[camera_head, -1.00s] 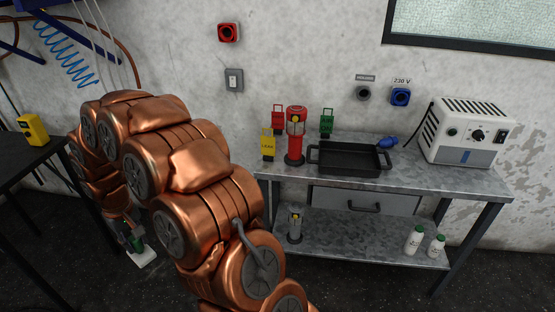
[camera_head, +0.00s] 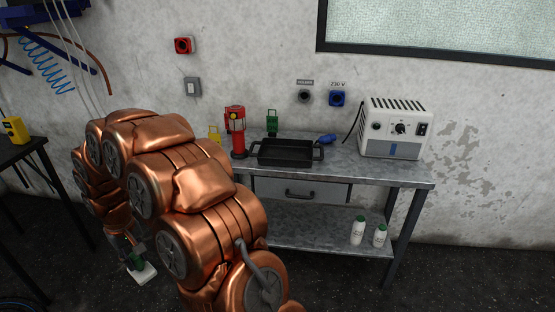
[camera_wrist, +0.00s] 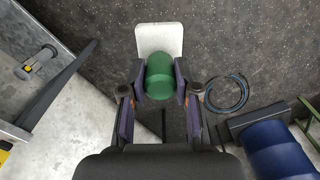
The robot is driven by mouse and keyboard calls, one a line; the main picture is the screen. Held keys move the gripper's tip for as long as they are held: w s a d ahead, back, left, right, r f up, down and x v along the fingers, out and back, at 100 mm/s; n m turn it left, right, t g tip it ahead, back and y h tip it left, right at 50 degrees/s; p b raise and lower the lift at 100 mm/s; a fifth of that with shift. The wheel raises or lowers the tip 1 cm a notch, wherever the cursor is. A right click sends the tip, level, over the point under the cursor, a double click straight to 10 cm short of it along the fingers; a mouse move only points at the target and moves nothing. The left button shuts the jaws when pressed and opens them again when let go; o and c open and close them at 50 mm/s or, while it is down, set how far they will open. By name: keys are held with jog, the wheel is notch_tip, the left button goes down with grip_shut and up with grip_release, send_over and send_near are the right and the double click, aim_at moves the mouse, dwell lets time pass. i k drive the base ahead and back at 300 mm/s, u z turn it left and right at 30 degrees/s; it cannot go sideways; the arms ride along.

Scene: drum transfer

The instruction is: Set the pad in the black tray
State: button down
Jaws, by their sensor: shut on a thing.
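The pad (camera_wrist: 160,42) is a white flat plate with a green rounded grip (camera_wrist: 160,76). In the wrist view my gripper (camera_wrist: 161,84) has its two fingers shut on the green grip, one on each side, and the white plate extends past the fingertips. In the head view the pad (camera_head: 145,273) hangs low at the left, above the dark floor, beneath my arm. The black tray (camera_head: 286,161) sits on the grey metal bench, with a handle at each end. It looks empty. The pad is well left of the tray and below it.
Behind and beside the tray on the bench (camera_head: 385,175) stand a red lamp (camera_head: 236,135), a green tag (camera_head: 272,123), a blue object (camera_head: 327,139) and a white power box (camera_head: 393,127). Two white bottles (camera_head: 357,231) stand on the lower shelf. A blue drum (camera_wrist: 278,150) lies lower right.

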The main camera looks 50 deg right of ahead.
aim_at(286, 155)
jog(key=z, duration=1.15)
